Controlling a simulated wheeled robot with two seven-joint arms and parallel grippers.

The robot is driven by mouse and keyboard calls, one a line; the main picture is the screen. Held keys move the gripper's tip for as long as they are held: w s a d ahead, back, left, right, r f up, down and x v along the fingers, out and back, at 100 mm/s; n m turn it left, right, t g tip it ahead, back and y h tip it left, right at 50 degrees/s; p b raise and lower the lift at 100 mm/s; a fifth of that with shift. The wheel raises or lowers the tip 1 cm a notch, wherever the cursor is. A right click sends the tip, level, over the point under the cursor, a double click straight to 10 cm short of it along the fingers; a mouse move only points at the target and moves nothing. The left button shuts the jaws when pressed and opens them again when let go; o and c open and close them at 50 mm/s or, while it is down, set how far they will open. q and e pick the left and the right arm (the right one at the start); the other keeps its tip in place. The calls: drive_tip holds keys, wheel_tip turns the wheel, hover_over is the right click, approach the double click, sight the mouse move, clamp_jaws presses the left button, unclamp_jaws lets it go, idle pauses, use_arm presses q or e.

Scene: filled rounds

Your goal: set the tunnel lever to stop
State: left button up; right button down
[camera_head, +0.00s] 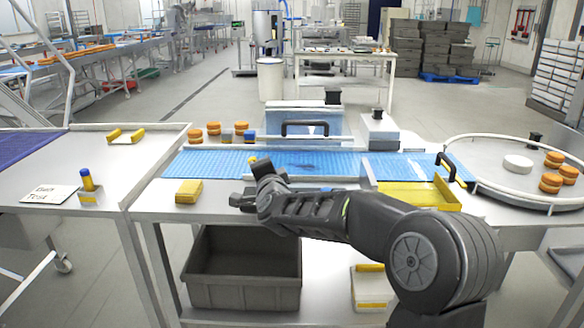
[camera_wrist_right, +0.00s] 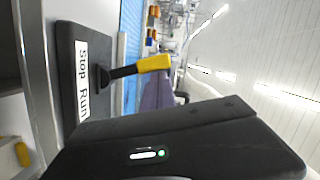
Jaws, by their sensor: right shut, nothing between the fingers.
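The lever (camera_wrist_right: 140,68) shows in the right wrist view: a black stem with a yellow grip, standing out from a dark plate (camera_wrist_right: 66,55). A white label (camera_wrist_right: 82,80) on the plate reads "Stop" above and "Run" below. The lever leans slightly toward the Stop end. In the head view a small yellow tip (camera_head: 252,159), probably this grip, shows just behind my right gripper (camera_head: 246,185); the plate is hidden there. My right gripper is shut and empty close to the lever; contact cannot be told. My left gripper is not in view.
A blue belt (camera_head: 215,163) runs behind my right arm, with a clear blue cover (camera_head: 290,118) beyond it. A yellow block (camera_head: 189,191) lies left of the gripper. A yellow tray (camera_head: 410,192) and a round table (camera_head: 480,180) are right. A grey crate (camera_head: 245,290) stands below.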

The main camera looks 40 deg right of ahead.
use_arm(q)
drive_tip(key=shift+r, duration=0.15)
use_arm(e)
drive_tip(key=shift+w+a, duration=0.2)
drive_tip(key=shift+a, duration=0.1)
drive_tip(key=shift+a+f, duration=0.1)
